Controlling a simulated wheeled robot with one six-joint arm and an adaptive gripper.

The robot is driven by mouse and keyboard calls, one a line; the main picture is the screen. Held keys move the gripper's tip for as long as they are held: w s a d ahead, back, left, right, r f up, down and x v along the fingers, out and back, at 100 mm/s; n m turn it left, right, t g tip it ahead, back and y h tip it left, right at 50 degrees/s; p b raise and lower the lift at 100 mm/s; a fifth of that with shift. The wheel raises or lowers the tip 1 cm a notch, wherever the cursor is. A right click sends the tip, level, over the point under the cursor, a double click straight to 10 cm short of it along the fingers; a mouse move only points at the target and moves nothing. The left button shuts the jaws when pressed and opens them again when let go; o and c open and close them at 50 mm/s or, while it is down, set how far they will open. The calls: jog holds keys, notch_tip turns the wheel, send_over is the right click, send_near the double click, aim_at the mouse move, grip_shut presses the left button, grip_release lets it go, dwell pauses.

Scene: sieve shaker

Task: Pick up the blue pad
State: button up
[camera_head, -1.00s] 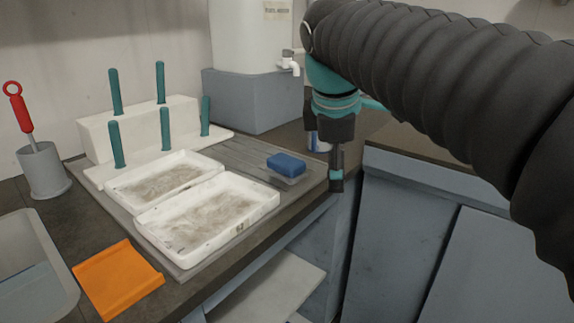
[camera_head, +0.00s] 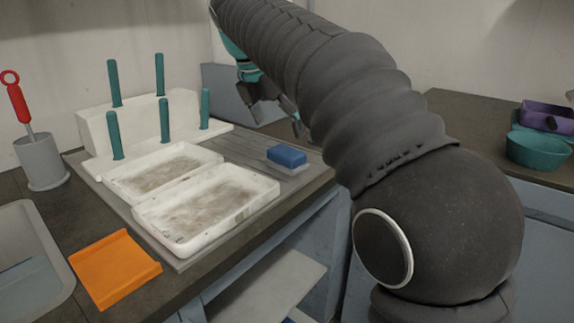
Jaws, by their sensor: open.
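The blue pad (camera_head: 287,155) is a small block on a pale, thin base on the grey ribbed board, right of the two white trays. My gripper (camera_head: 272,118) hangs above and behind the pad, toward the back of the counter. Its dark fingers are spread apart with nothing between them. It does not touch the pad. My arm hides part of the counter behind and right of the gripper.
Two white trays (camera_head: 172,239) with brownish residue lie left of the pad. A white rack (camera_head: 92,131) with teal pegs stands behind them. An orange sheet (camera_head: 92,265), a sink (camera_head: 62,262) and a grey holder (camera_head: 36,163) are at left. A teal bowl (camera_head: 538,151) sits far right.

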aim_at(286, 151)
jog(key=shift+a+b+x, duration=0.1)
jog(key=shift+b+x, duration=0.4)
jog(key=shift+x, duration=1.4)
jog(key=shift+a+b+x, duration=0.15)
jog(key=shift+b+x, duration=0.35)
jog(key=shift+x, duration=1.45)
jog(key=shift+s, duration=0.1)
jog(key=shift+c, duration=0.3)
jog(key=c, duration=0.9)
